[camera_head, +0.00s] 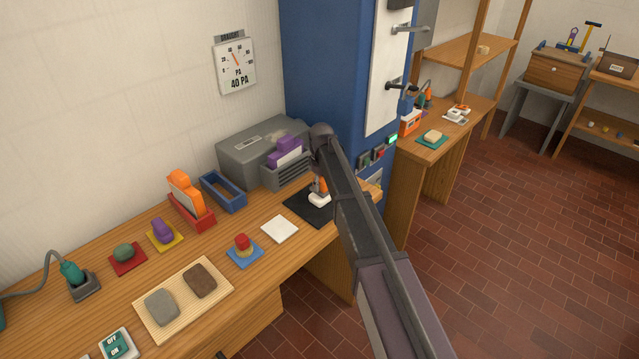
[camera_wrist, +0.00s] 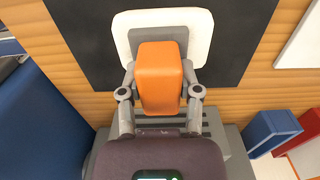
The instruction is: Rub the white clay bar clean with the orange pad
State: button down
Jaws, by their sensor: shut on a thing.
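The white clay bar (camera_wrist: 198,28) lies on a black mat (camera_wrist: 85,60), and it also shows in the head view (camera_head: 318,199) on the mat (camera_head: 297,206). My gripper (camera_wrist: 160,85) is shut on the orange pad (camera_wrist: 160,62), one finger on each side of it. The pad's far end is over or against the bar; I cannot tell whether they touch. In the head view the pad (camera_head: 323,185) shows just above the bar, and my arm hides most of the gripper.
An orange pad in a red holder (camera_head: 193,212) is to the left.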

aim_at(326, 194)
jog(key=shift+s+d, duration=0.95)
jog(key=shift+d, duration=0.3)
jog(key=shift+s+a, duration=0.2)
jog(key=shift+s, duration=0.2)
jog(key=shift+w+a, duration=0.1)
jog(key=shift+a, duration=0.05)
jog(key=shift+w+a, duration=1.3)
jog(key=shift+a, duration=0.15)
jog(key=shift+s+d+f, duration=0.1)
jog(key=shift+s+d, duration=0.05)
jog(key=shift+s, duration=0.15)
